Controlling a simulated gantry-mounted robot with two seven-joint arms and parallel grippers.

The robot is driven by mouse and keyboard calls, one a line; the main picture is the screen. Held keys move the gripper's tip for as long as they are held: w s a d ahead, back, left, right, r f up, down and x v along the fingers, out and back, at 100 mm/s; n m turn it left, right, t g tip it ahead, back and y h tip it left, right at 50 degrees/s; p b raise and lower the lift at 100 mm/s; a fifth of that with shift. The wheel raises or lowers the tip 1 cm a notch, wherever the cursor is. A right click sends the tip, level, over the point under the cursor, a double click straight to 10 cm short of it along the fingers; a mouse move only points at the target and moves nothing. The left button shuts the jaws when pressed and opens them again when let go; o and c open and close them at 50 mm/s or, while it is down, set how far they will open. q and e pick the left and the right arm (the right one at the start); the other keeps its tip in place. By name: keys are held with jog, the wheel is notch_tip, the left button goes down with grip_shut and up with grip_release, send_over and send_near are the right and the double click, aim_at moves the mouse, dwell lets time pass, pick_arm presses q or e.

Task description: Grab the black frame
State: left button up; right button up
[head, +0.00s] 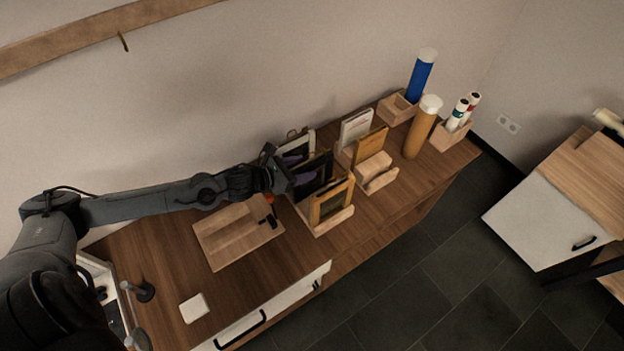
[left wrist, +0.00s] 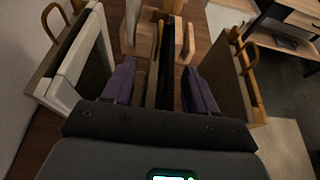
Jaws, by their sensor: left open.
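The black frame (head: 317,174) stands upright in a wooden rack on the table, between a white frame (head: 299,146) and a light wooden frame (head: 331,203). The gripper hides part of the black frame in the head view. My right gripper is not in view.
The white frame (left wrist: 88,62) and the wooden frame (left wrist: 241,75) flank the fingers closely. Behind stand another rack with wooden boards (head: 368,148) and several tubes (head: 422,127). A wooden tray (head: 238,234) lies in front. The table's front left is mostly clear.

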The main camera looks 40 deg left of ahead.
pick_arm(q)
jog(key=shift+w+d+f, duration=0.15)
jog(key=shift+w+f, duration=0.1)
jog(key=shift+w, duration=0.2)
jog(key=shift+r, duration=0.1)
grip_shut()
